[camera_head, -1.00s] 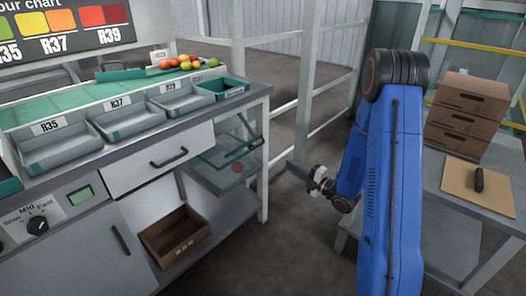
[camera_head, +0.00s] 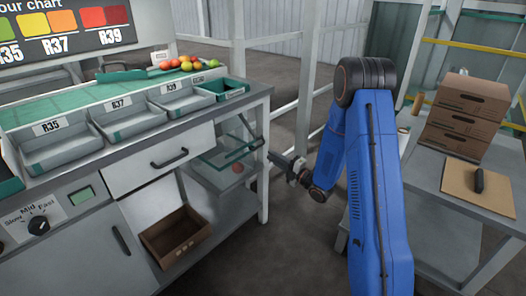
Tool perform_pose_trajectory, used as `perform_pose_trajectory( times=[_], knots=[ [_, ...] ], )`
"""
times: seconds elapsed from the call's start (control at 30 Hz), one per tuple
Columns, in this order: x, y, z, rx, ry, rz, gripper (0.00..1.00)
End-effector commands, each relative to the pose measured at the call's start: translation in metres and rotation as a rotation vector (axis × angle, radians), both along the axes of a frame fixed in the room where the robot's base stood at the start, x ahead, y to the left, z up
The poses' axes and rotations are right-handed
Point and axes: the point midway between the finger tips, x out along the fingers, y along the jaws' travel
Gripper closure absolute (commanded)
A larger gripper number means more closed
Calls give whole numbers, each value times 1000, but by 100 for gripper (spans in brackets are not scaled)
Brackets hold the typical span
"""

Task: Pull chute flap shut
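The chute flap seems to be the clear, teal-edged panel (camera_head: 228,152) under the right end of the sorting bench. It appears to stand open, sloping outward, with a dark bar or handle (camera_head: 256,143) near its right edge. A red tomato (camera_head: 237,168) shows through or below the clear panel. My gripper (camera_head: 271,157) is just right of the panel, its dark fingertips pointing left. It looks close to the panel's right edge, but I cannot tell whether they touch. The fingers are too small and edge-on to show whether they are open.
A brown crate (camera_head: 176,236) sits on the lower shelf. The bench (camera_head: 262,92) carries grey bins and several tomatoes. A white post (camera_head: 263,195) stands beside the gripper. Stacked cartons (camera_head: 465,115) and a board (camera_head: 478,190) lie on the right table. Floor between is clear.

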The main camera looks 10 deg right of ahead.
Motion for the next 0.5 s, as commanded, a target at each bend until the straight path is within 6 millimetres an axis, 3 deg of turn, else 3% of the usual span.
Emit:
perform_pose_trajectory(
  times=[0.3,0.5],
  knots=[
    [39,29,7,0,-1,1,83],
    [49,36,9,0,0,0,83]
  ],
)
